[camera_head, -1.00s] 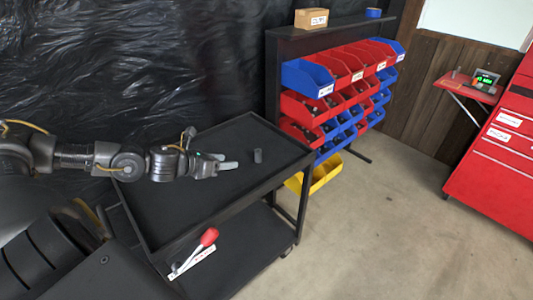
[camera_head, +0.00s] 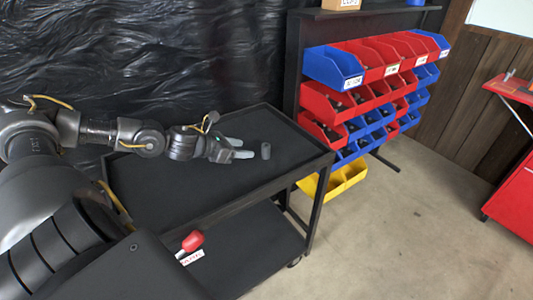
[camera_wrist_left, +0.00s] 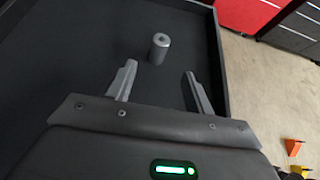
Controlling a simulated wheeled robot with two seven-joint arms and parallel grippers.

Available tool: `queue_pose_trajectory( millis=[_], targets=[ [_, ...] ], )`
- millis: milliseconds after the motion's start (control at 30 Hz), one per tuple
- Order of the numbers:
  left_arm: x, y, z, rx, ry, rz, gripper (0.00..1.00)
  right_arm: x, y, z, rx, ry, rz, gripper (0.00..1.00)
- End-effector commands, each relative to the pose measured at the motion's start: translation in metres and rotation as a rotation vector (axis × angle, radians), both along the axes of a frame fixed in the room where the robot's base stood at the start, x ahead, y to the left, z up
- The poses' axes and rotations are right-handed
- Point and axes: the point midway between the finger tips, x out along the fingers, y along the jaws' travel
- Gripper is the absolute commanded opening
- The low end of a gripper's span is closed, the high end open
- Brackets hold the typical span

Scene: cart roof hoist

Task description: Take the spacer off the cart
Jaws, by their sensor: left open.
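The spacer is a small dark grey cylinder (camera_head: 266,151) standing upright on the top tray of the black cart (camera_head: 165,212), towards its right end. My left gripper (camera_head: 243,149) is just to the left of the spacer, fingers pointing at it. In the left wrist view the spacer (camera_wrist_left: 159,48) stands beyond the two fingertips, roughly centred between them, with a hole visible in its top. The left gripper (camera_wrist_left: 158,70) is open and empty, and it appears apart from the spacer. My right gripper is not in view.
The cart tray has a raised rim (camera_head: 325,157). A rack of red and blue bins (camera_head: 365,90) stands to the right, with a yellow bin (camera_head: 345,177) low down. A red-knobbed lever (camera_head: 193,241) is at the cart's front. The rest of the tray is bare.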

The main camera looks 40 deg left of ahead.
Motion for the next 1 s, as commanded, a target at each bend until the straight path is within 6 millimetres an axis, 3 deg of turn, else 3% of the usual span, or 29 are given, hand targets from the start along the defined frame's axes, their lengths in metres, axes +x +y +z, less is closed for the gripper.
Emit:
queue_pose_trajectory(
  millis=[333, 733, 1000],
  targets=[
    [0.038, -0.012, -0.017, -0.006, -0.005, -0.001, 0.53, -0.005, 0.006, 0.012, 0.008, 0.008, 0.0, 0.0],
    [0.052, -0.015, -0.024, -0.003, -0.002, 0.0, 0.53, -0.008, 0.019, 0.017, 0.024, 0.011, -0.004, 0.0],
    [0.085, -0.021, -0.038, -0.004, -0.003, 0.003, 0.53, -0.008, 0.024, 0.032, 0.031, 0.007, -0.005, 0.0]
  ],
)
